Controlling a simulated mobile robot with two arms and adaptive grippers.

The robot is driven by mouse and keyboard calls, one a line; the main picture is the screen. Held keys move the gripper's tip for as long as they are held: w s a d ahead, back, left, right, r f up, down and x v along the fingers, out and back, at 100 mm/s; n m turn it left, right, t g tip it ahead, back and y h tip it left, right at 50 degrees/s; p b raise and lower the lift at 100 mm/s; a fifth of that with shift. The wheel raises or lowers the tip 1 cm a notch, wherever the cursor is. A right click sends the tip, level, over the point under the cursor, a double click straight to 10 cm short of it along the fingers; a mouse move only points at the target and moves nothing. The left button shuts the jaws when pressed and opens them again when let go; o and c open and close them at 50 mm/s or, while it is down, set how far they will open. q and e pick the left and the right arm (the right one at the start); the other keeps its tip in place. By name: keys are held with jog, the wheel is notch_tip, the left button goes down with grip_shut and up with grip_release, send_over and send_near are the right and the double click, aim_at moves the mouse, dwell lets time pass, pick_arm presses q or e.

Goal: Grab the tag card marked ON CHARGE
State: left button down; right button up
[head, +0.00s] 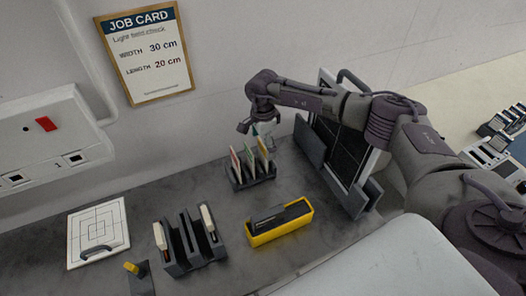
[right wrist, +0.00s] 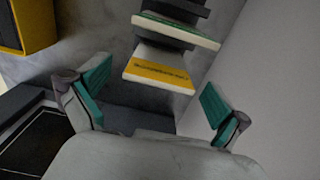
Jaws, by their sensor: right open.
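Several thin upright cards stand in a dark slotted rack (head: 251,181) near the wall. In the head view I see a red-edged card (head: 235,160), a green-edged card (head: 248,161) and a yellow-edged card (head: 262,152). The right wrist view shows a card with a yellow band (right wrist: 158,73) nearest me and a green-edged card (right wrist: 176,30) behind it. The band's lettering is too small to read, so I cannot tell which card says ON CHARGE. My right gripper (head: 260,130) is open above the rack's back end; its teal-padded fingers (right wrist: 156,92) are apart and empty. My left gripper is out of view.
A yellow bin (head: 282,233) holding dark items stands in front of the rack. A dark slotted holder (head: 178,262) and a white panel (head: 98,232) are to the left. A dark framed panel (head: 340,146) stands right of the rack. The wall is close behind.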

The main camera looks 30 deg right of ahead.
jog(key=shift+f, duration=0.25)
jog(key=c, duration=1.1)
jog(key=shift+r, duration=0.1)
